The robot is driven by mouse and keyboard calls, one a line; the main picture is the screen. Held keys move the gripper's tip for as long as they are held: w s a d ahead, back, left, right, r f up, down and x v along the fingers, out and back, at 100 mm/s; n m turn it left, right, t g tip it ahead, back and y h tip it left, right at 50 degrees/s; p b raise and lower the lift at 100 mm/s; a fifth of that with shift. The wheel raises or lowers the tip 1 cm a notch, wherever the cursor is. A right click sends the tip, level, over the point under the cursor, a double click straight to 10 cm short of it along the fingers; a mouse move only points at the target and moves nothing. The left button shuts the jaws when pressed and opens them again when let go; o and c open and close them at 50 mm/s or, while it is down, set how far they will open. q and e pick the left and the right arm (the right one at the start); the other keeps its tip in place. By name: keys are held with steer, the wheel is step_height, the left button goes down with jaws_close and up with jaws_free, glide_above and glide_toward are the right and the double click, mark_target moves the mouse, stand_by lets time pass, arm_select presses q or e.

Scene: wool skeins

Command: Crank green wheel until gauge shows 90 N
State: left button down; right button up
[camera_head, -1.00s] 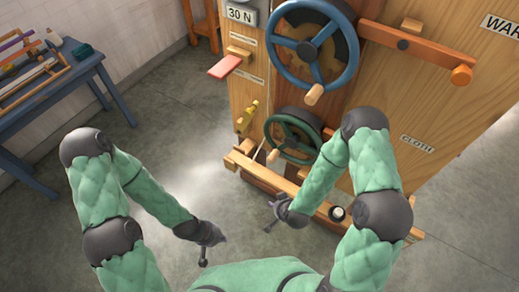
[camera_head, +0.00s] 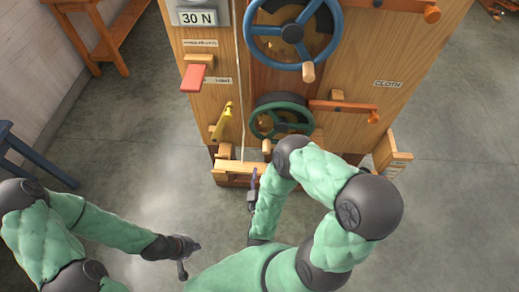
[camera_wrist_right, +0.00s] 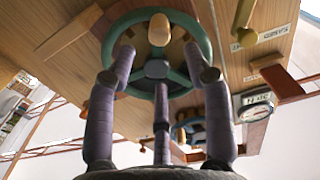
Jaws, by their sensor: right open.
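The green wheel (camera_head: 281,121) is on the front of the wooden machine, low down, with a pale wooden crank knob (camera_head: 267,147) at its lower left. The gauge (camera_head: 196,17) at the upper left reads 30 N. My right gripper (camera_head: 254,177) is below the knob, apart from it. In the right wrist view its fingers (camera_wrist_right: 158,76) are spread and empty, with the green wheel's rim (camera_wrist_right: 201,42) and the knob (camera_wrist_right: 159,30) beyond them. My left gripper (camera_head: 182,262) hangs over the floor at the lower left, away from the machine; its jaws are too small to read.
A blue wheel (camera_head: 325,28) with its own knob is above the green one. A red lever (camera_head: 193,78), a yellow lever (camera_head: 221,121) and an orange-tipped bar (camera_head: 345,108) stick out around it. A wooden ledge (camera_head: 240,170) juts out below. The floor in front is clear.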

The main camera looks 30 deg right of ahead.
steer(key=shift+x, duration=5.45)
steer(key=shift+s+d, duration=0.1)
jaws_close()
